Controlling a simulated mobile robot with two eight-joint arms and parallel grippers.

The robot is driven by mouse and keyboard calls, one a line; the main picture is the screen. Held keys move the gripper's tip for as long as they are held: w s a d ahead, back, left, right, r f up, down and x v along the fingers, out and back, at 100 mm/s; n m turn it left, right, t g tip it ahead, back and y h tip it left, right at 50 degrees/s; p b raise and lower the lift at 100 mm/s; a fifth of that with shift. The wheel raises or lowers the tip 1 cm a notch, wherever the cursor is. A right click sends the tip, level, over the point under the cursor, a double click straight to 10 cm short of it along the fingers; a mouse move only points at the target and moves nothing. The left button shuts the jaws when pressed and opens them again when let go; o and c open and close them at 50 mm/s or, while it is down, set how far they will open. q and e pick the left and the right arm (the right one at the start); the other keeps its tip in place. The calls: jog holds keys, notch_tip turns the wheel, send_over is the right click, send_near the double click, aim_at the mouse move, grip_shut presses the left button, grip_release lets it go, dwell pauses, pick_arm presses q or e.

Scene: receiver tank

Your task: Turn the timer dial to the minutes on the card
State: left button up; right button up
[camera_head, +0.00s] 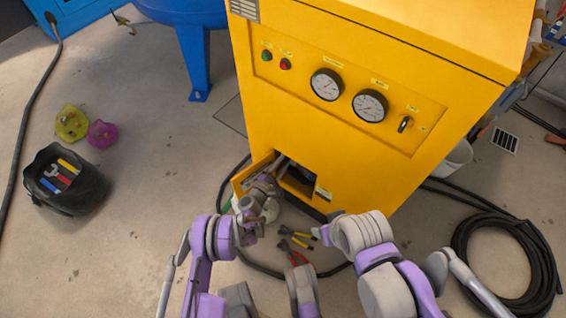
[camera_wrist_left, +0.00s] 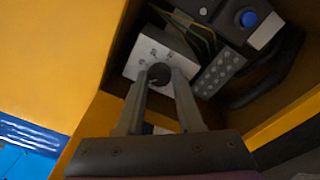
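The timer dial (camera_wrist_left: 159,72) is a small dark round knob on a pale box with small dark marks, inside the yellow cabinet's low compartment. My left gripper (camera_wrist_left: 162,78) reaches in, its two fingers apart on either side of the dial. I cannot tell whether the fingertips press on it. In the head view my left gripper (camera_head: 268,187) is at the compartment opening, and the dial is hidden there. I cannot make out the card or its number.
The opening (camera_head: 297,178) has an open yellow door (camera_head: 246,180) at its left. In the wrist view, a dark box with a blue button (camera_wrist_left: 248,18) and a grey strip with round studs (camera_wrist_left: 220,72) lie close by. Pliers (camera_head: 296,240) and a black hose (camera_head: 500,225) lie on the floor.

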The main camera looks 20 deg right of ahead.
pick_arm(q)
grip_shut()
jog(key=shift+n, duration=0.3)
jog(key=n, duration=0.4)
jog(key=shift+r+n+g, duration=0.1)
jog(key=shift+n+g, duration=0.2)
jog(key=shift+n, duration=1.9)
jog(key=o, duration=0.6)
grip_release()
jog(key=shift+o, duration=0.2)
